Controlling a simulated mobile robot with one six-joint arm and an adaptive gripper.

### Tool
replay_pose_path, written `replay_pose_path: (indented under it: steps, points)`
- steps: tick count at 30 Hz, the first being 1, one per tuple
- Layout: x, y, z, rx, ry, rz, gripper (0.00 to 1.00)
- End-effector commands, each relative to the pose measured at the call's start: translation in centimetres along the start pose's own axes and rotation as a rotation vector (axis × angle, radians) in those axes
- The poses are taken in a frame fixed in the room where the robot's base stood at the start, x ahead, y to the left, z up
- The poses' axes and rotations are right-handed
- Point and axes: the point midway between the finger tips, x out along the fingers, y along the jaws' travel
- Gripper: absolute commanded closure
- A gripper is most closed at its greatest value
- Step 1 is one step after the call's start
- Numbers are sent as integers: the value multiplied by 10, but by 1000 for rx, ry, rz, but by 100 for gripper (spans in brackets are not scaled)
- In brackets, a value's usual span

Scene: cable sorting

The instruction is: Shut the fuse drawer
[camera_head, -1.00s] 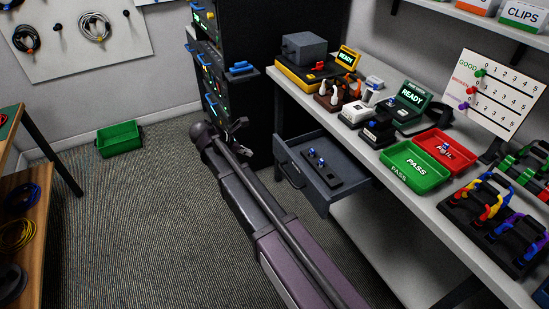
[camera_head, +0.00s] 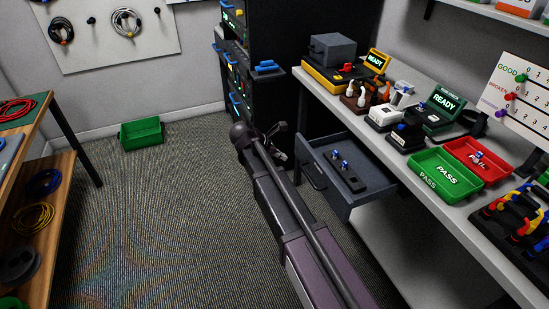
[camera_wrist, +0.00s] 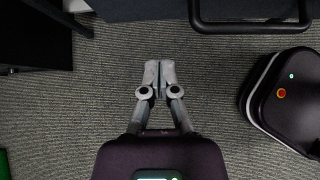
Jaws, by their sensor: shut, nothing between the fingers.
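The fuse drawer (camera_head: 346,198) is grey and stands pulled out under the workbench in the head view. Its handle (camera_head: 314,171) is on the front face, toward the left. Inside lies a dark holder (camera_head: 346,174) with blue-topped fuses. In the wrist view the drawer handle (camera_wrist: 250,27) is a dark loop at the top right. My gripper (camera_wrist: 159,66) is shut and empty over the carpet, below and left of the handle, apart from it. In the head view my gripper (camera_head: 280,136) is partly hidden behind my arm, left of the drawer.
The workbench (camera_head: 440,205) carries a green PASS tray (camera_head: 428,186), a red FAIL tray (camera_head: 462,163) and testers. A black rack (camera_head: 284,50) stands behind my arm. A green bin (camera_head: 142,144) is on the floor. Open carpet lies left of my arm.

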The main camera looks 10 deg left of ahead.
Motion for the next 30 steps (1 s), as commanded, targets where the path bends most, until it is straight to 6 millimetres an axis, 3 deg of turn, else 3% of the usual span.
replay_pose_path:
  steps: [8, 15, 30]
  points:
    - [34, 0, -3, 0, 0, 0, 100]
    - [50, 0, 20, 0, 0, 0, 100]
    - [59, 0, 28, -1, 0, 1, 100]
